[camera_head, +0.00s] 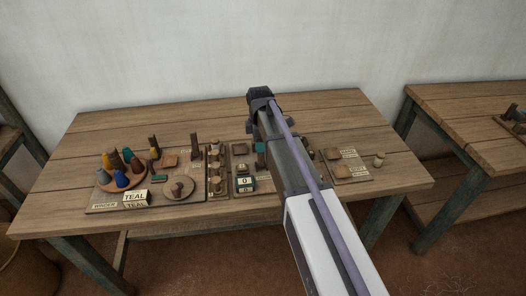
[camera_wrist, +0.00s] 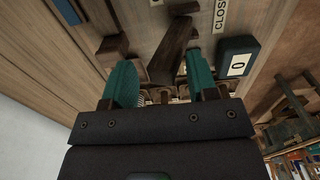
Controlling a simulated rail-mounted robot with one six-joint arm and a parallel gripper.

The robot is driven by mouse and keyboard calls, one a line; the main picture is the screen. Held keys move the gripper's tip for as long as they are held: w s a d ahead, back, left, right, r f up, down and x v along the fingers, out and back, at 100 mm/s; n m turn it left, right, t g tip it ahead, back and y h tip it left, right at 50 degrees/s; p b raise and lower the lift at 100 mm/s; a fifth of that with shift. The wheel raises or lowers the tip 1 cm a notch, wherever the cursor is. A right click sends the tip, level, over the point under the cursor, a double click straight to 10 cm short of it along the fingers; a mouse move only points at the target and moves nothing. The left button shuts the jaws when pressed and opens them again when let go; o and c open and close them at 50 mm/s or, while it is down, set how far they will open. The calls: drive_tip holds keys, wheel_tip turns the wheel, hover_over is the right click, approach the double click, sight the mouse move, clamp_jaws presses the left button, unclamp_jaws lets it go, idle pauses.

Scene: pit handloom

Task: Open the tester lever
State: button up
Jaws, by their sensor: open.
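In the wrist view a dark wooden lever (camera_wrist: 174,45) stands up between the two teal fingers of my gripper (camera_wrist: 160,62). The fingers are open, with a gap showing on each side of the lever. A white label (camera_wrist: 221,15) reading "CLOS…" is cut off by the top edge beside it. In the head view a teal part of my gripper (camera_head: 260,147) shows over the middle board; my arm hides much of that area, and I cannot make out the lever there.
A dark counter box (camera_wrist: 237,63) showing 0 sits close right of the fingers. In the head view, the winder board (camera_head: 105,206) with coloured cones is left on the table (camera_head: 95,135); another small board (camera_head: 372,176) is right of my arm. The table's back is mostly clear.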

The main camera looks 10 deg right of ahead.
wheel_tip(320, 180, up, 5)
drive_tip(key=p, duration=0.4)
drive_tip(key=shift+r, duration=0.15)
drive_tip(key=shift+m, duration=0.6)
drive_tip(key=s+m, duration=0.1)
drive_tip(key=m, duration=0.1)
drive_tip(key=shift+s+m, duration=0.1)
drive_tip(key=shift+m, duration=0.3)
drive_tip(key=s+m, duration=1.3)
drive_tip(key=s, duration=1)
drive_tip(key=shift+a, duration=0.15)
